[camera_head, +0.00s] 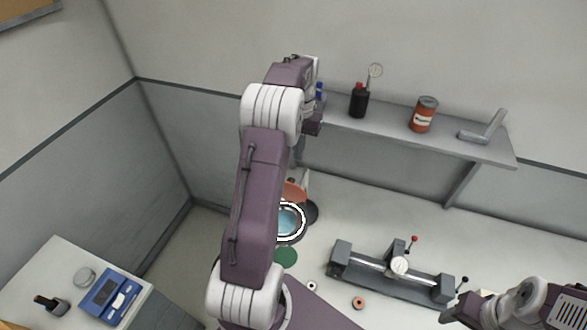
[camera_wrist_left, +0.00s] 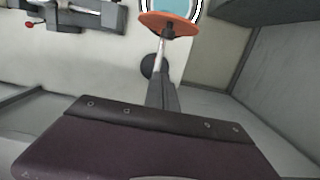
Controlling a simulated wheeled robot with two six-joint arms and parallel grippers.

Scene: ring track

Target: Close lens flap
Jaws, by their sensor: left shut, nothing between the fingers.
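The round lens (camera_head: 288,222) has a white rim and a pale blue face, partly hidden behind my left arm in the head view. Its orange flap (camera_head: 296,190) stands at the lens's far edge, and the blue face is uncovered. In the left wrist view the lens (camera_wrist_left: 172,6) is cut by the top edge, with the orange flap (camera_wrist_left: 168,24) beside it and a thin silver stem below. My left gripper (camera_head: 312,128) is above and beyond the flap. Its fingers (camera_wrist_left: 162,80) are shut and empty, apart from the flap. My right gripper (camera_head: 464,307) is at lower right, its jaws unclear.
A grey shelf (camera_head: 400,130) on the back wall holds a dark bottle (camera_head: 358,101), an orange can (camera_head: 424,114) and a metal bracket (camera_head: 485,128). A blue device (camera_head: 110,298) sits at lower left.

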